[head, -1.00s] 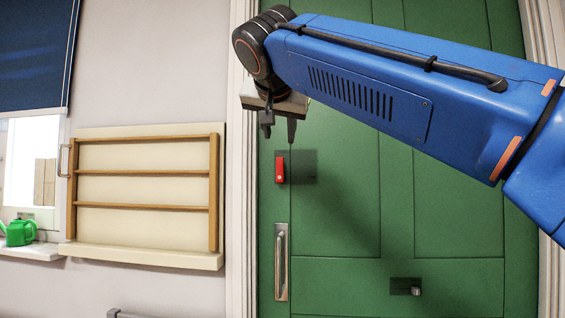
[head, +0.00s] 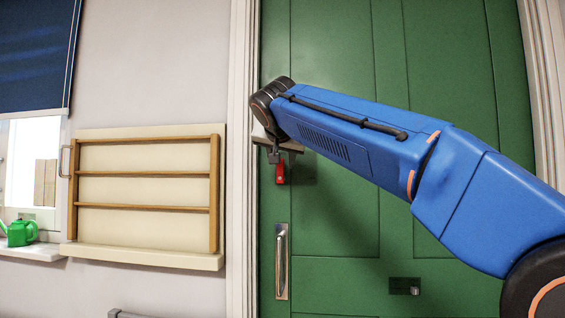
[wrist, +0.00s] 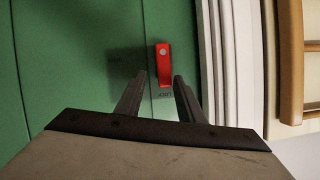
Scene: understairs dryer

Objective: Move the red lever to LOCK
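The red lever (head: 280,174) is on the green door (head: 335,215), near its left edge. In the head view my gripper (head: 276,156) is right at the lever's upper part and partly covers it. In the wrist view the lever (wrist: 162,64) stands upright in the picture, with a grey round spot at one end. My gripper (wrist: 160,84) is open there, its two fingers apart. The lever's near end lies between or just beyond the fingertips; I cannot tell whether they touch it. Small lettering beside the lever is too blurred to read surely.
A metal pull handle (head: 282,262) is on the door below the lever. A small dark fitting (head: 405,287) is lower right. A wooden rack (head: 145,203) hangs on the left wall beyond the white door frame (head: 241,200). A green watering can (head: 20,232) stands on the sill.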

